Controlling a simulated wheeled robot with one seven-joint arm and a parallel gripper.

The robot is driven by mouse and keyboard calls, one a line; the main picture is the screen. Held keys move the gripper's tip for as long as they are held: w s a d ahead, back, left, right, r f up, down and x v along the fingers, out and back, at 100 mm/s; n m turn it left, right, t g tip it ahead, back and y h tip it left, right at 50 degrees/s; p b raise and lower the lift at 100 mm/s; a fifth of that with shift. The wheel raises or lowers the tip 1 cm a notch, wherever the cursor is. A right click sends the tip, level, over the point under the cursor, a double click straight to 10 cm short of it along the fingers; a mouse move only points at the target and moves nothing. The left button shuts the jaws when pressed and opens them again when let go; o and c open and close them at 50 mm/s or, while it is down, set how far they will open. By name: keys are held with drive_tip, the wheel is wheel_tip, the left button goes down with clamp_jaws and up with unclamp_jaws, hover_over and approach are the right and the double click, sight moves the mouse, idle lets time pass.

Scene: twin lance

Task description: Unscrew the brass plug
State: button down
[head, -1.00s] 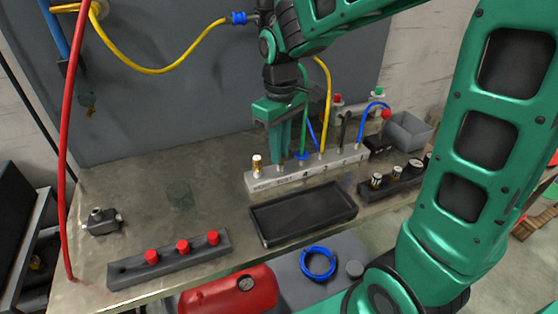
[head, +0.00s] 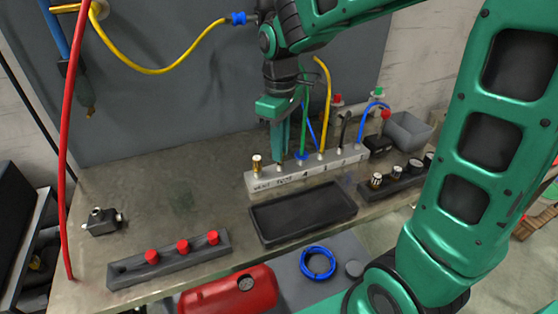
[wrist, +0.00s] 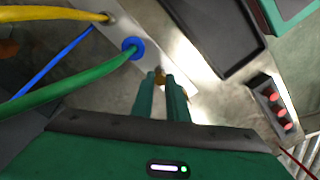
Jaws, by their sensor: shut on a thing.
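The light grey manifold block (head: 330,169) lies across the bench with a row of ports along its top. My gripper (head: 280,160) points straight down over the second port from the left. Its fingers are shut on the brass plug (wrist: 160,77), a small brass-coloured piece between the fingertips in the wrist view. The fingers hide most of it in the head view. It seems to be at the block's top; whether its thread is still engaged cannot be told. A separate brass fitting (head: 256,163) stands upright at the block's left end, beside my fingers.
Green (wrist: 70,75), yellow (head: 326,100) and blue hoses rise from the block close right of my gripper. An empty black tray (head: 303,238) lies in front. A rack with red caps (head: 183,246) is front left; a dark rack of fittings (head: 400,182) is right.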

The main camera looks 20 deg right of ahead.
drive_tip(key=shift+r, duration=0.2)
idle(0.5)
drive_tip(key=shift+r, duration=1.55)
